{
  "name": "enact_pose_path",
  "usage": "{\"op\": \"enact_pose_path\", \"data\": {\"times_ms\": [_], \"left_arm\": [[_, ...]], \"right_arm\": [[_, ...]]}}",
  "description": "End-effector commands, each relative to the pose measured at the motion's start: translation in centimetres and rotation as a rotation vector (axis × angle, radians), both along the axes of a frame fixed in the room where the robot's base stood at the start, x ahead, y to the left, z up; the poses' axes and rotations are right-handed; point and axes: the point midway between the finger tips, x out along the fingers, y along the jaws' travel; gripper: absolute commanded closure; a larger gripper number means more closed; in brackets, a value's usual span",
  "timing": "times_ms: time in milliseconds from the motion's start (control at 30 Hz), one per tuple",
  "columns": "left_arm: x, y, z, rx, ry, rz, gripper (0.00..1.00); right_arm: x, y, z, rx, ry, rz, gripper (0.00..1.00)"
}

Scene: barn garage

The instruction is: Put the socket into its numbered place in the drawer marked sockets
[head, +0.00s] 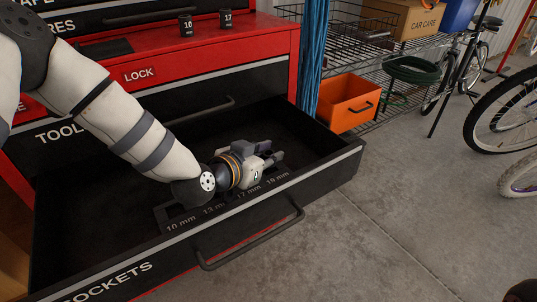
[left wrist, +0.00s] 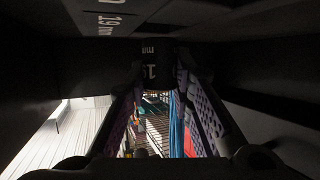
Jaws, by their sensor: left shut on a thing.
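The open drawer marked SOCKETS (head: 330,160) is dark inside and holds a rail with places labelled 10, 13, 17 and 19 mm (head: 180,222). My left gripper (head: 270,153) is low inside the drawer, over the rail's right end near the 19 mm label. In the left wrist view it is shut on a dark socket (left wrist: 152,66) with part of a "19" showing. A 19 mm label (left wrist: 108,22) shows close by, upside down. In the head view the gripper hides the socket; whether it is seated cannot be told. My right gripper is not in view.
Two dark sockets marked 10 (head: 186,26) and 17 (head: 226,19) stand on the red cabinet top (head: 150,50). The drawer handle (head: 255,240) sticks out in front. An orange bin (head: 347,104) sits on a wire rack at right. The drawer's back is empty; the front floor is clear.

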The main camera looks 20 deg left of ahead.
Motion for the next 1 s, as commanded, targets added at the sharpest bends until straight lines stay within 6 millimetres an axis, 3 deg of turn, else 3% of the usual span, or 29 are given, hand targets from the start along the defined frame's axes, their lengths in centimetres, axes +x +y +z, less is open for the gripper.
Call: {"op": "enact_pose_path", "data": {"times_ms": [433, 467, 533, 833, 933, 1000], "left_arm": [[0.0, 0.0, -1.3, 0.001, 0.002, 0.0, 1.0], [-0.1, 0.0, -1.4, 0.001, 0.004, 0.0, 0.77], [-0.1, 0.0, -1.4, 0.001, 0.006, 0.0, 0.61], [-0.2, 0.0, -1.6, 0.002, 0.012, 0.0, 0.59], [-0.2, 0.1, -0.1, 0.0, 0.009, 0.0, 0.59], [-1.7, 0.5, 0.5, 0.001, 0.01, 0.0, 0.59]], "right_arm": [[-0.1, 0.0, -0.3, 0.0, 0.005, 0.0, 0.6], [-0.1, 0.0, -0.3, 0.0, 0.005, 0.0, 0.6], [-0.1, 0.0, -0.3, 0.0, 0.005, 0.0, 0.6], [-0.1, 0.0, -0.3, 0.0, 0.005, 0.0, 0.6], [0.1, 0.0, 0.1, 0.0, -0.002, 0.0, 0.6], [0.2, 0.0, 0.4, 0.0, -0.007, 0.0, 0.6]]}}
